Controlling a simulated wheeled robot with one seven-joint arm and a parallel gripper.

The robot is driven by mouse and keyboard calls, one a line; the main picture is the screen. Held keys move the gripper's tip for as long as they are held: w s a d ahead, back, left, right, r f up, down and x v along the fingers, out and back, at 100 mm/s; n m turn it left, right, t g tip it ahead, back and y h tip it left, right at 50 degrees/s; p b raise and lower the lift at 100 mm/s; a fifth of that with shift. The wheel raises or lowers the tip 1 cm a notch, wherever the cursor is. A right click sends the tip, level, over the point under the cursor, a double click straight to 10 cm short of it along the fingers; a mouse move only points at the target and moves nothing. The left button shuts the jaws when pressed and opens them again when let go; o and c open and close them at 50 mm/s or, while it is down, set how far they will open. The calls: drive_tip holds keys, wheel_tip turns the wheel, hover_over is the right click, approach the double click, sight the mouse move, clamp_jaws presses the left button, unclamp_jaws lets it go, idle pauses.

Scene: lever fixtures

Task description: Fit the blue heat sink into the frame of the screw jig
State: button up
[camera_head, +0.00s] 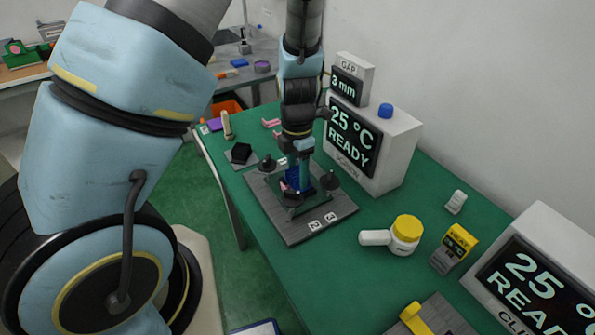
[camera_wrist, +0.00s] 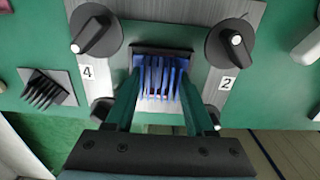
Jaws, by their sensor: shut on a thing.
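The screw jig is a grey plate (camera_head: 268,208) on the green table, with black knobs around its middle. In the wrist view, two knobs (camera_wrist: 96,30) (camera_wrist: 232,42) stand beside the labels 4 and 2. The blue heat sink (camera_wrist: 162,77), with upright fins, is between the two green fingers of my gripper (camera_wrist: 160,92), which is shut on it. In the head view the heat sink (camera_head: 304,178) is low over the jig's middle, partly hidden by my gripper. A dark frame edge (camera_wrist: 162,50) shows just behind it. Whether the heat sink is seated in the frame cannot be told.
A black finned block (camera_head: 241,153) on a grey pad stands left of the jig. The 25 °C display box (camera_head: 385,140) rises close behind it on the right.

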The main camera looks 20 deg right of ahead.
drive_tip(key=shift+f+b, duration=0.35)
drive_tip(key=shift+f, duration=0.35)
drive_tip(key=o, duration=1.3)
drive_tip(key=shift+o, duration=0.2)
wheel_tip(320, 180, up, 11)
drive_tip(key=shift+f+p, duration=0.1)
drive_tip(key=shift+p, duration=0.25)
drive_tip(key=shift+a, duration=0.1)
drive_tip(key=a+r+m, duration=0.3)
drive_tip(key=a+m, duration=0.7)
drive_tip(key=a, duration=0.2)
drive_tip(key=w+a+r+m+t, duration=0.1)
drive_tip(key=a+r+m, duration=0.3)
drive_tip(key=a+m, duration=0.7)
drive_tip(key=shift+w+a+t, duration=0.15)
drive_tip(key=shift+a+t, duration=0.15)
drive_tip(key=shift+a, duration=0.8)
